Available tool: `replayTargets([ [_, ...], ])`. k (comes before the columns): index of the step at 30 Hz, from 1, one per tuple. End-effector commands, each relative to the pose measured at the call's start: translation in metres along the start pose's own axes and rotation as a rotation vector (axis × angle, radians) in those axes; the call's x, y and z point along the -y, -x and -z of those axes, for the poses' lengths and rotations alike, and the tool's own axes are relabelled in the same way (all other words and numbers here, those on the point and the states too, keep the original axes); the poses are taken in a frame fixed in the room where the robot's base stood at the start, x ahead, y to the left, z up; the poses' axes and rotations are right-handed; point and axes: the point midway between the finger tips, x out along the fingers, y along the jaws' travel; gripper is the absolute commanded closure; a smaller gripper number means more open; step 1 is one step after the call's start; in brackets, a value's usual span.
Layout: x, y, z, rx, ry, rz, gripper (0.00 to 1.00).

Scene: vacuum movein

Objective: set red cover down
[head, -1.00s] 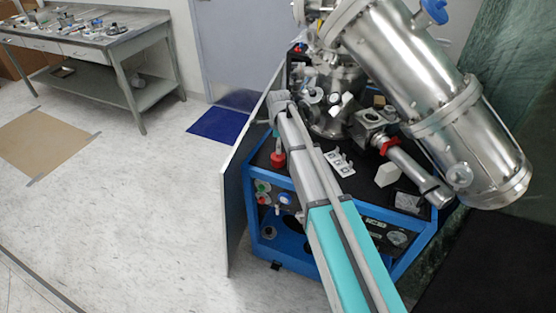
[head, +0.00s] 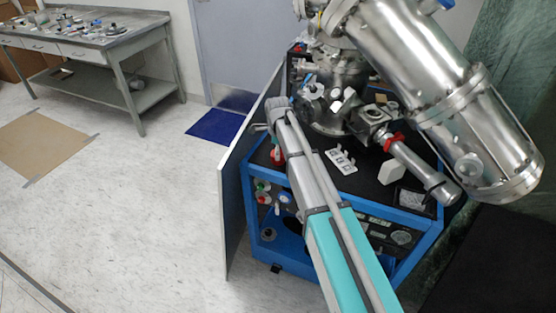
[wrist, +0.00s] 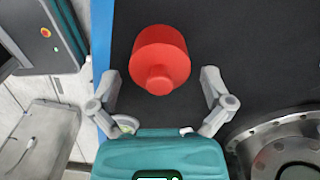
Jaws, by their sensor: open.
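The red cover (wrist: 160,58) is a short cylinder with a small knob. In the wrist view it stands on the black top (wrist: 250,50) of the blue-framed cart, near the blue edge. In the head view the red cover (head: 276,155) is partly hidden by my arm. My gripper (wrist: 160,80) is open, with one finger to each side of the cover's near end. A visible gap separates each finger from the cover, and nothing is held.
A steel vacuum chamber (head: 420,75) rises over the cart's right and back. A white plate (head: 341,161) and a white block (head: 391,172) lie on the cart top.

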Motion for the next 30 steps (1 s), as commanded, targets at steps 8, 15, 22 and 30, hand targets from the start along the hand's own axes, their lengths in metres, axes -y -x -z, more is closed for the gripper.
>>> replayTargets([
  [8,0.0000,-0.0070,0.0001,0.000,0.000,0.000,0.00],
  [15,0.0000,-0.0066,0.0002,0.000,0.000,0.000,0.00],
  [22,0.0000,-0.0066,0.0001,0.000,0.000,0.000,0.00],
  [30,0.0001,-0.0066,0.0001,0.000,0.000,0.000,0.45],
])
